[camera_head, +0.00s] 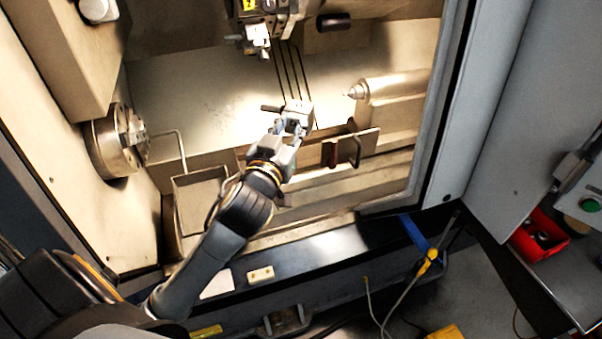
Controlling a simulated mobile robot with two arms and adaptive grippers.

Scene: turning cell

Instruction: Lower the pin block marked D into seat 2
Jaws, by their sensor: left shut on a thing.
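My left gripper (290,128) reaches into the machine from the lower left. It is shut on a pale pin block (299,109) with a dark pin sticking out to the left. I cannot read a letter on the block, so the D is not confirmed. The block is held in the open space of the machine, below the tool carrier in the picture and apart from it. A yellow label with a 2 (249,5) is on the tool carrier at the top edge. The seat itself cannot be made out clearly. My right gripper is not in view.
A chuck (112,142) is on the left wall, with a bent rod beside it. A tailstock with a pointed centre (390,92) is to the right of the block. A plate with a handle (350,150) stands below it. The door frame (440,110) bounds the right side.

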